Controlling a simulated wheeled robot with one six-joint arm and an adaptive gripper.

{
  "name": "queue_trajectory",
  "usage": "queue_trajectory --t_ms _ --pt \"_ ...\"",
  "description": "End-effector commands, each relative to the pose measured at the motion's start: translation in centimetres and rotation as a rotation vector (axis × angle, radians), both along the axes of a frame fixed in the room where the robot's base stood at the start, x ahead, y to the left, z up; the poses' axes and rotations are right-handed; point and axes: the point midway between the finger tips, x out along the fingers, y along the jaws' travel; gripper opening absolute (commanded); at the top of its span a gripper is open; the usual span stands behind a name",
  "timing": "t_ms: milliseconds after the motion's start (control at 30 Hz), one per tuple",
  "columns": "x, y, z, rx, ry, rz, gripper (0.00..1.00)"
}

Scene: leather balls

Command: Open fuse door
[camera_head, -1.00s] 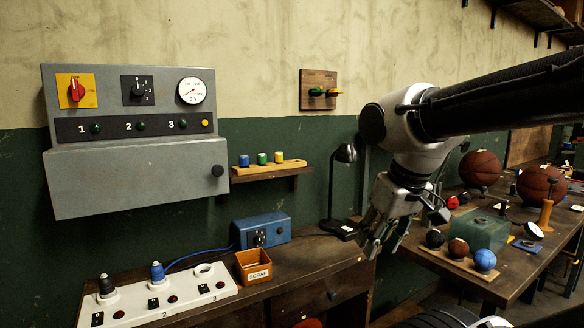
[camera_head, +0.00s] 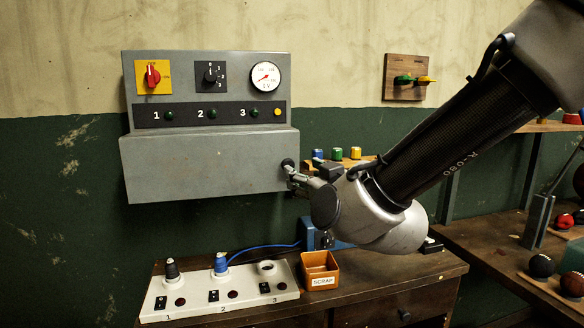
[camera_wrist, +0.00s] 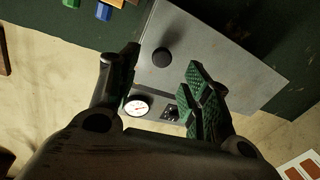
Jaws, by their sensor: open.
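The fuse door is the closed grey lower panel (camera_head: 205,165) of the wall cabinet in the head view. Its round black knob (camera_head: 287,163) is near the door's right end. In the wrist view the knob (camera_wrist: 162,57) shows against the grey door (camera_wrist: 215,50). My gripper (camera_head: 292,172) is at the knob in the head view, reaching in from the lower right. In the wrist view my gripper (camera_wrist: 163,56) is open, with the knob appearing between its green-padded fingertips. I cannot tell whether either finger touches the knob.
The upper cabinet carries a red switch (camera_head: 152,75), a dial (camera_head: 210,76) and a gauge (camera_head: 265,77). Below stands a white socket strip (camera_head: 220,297) and an orange scrap box (camera_head: 320,271) on the bench. A shelf with coloured caps (camera_head: 337,155) is right of the door, close to my arm.

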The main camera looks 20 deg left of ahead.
Motion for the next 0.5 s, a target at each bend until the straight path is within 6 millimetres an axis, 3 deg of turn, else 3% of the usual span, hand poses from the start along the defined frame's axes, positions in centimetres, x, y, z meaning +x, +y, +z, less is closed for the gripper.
queue_trajectory --t_ms 500 --pt "5.3 4.8 0.1 0.004 -0.006 -0.001 0.48"
